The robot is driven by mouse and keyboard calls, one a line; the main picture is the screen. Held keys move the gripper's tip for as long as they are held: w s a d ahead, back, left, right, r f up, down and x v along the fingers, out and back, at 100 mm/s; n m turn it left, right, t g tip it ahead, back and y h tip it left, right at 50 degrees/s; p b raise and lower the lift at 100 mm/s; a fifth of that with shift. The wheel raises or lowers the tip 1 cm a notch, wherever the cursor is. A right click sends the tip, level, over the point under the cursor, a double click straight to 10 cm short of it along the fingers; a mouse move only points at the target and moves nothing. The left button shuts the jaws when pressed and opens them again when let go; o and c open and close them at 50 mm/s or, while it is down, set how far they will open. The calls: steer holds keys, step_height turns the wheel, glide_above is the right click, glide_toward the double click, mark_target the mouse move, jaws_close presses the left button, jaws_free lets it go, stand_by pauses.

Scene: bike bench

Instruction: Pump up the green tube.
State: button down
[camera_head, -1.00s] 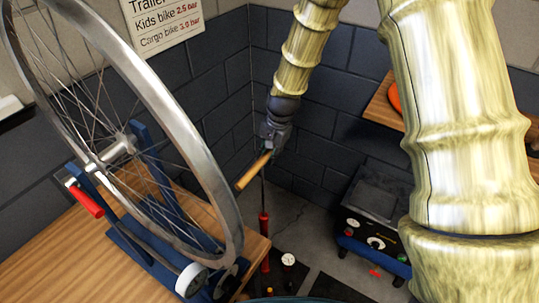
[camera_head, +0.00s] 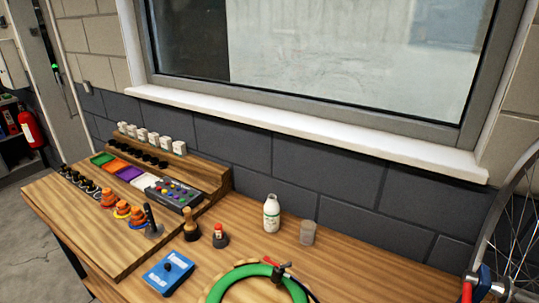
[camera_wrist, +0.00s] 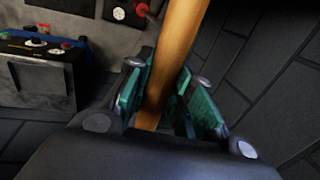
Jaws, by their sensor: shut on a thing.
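The green tube (camera_head: 237,277) lies on the wooden bench at the bottom edge of the head view, partly cut off. A red and black piece (camera_head: 278,268) sits on its top, with a dark hose running off to the right; I cannot tell how firmly it is joined. In the wrist view my gripper (camera_wrist: 158,95) is shut on the wooden pump handle (camera_wrist: 178,35), its teal pads on both sides. The head view does not show my gripper.
A dark box with knobs (camera_wrist: 35,75) stands on the floor at left in the wrist view. A wheel (camera_head: 510,235) stands at right.

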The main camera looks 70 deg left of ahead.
step_height(320, 180, down, 29)
steer(key=b, duration=1.3)
steer(key=shift+r, duration=0.15)
stand_by(0.8)
step_height(320, 180, up, 29)
steer(key=p, duration=2)
steer(key=shift+f, duration=0.25)
step_height(320, 180, down, 28)
steer(key=b, duration=1.5)
steer(key=shift+f, duration=0.25)
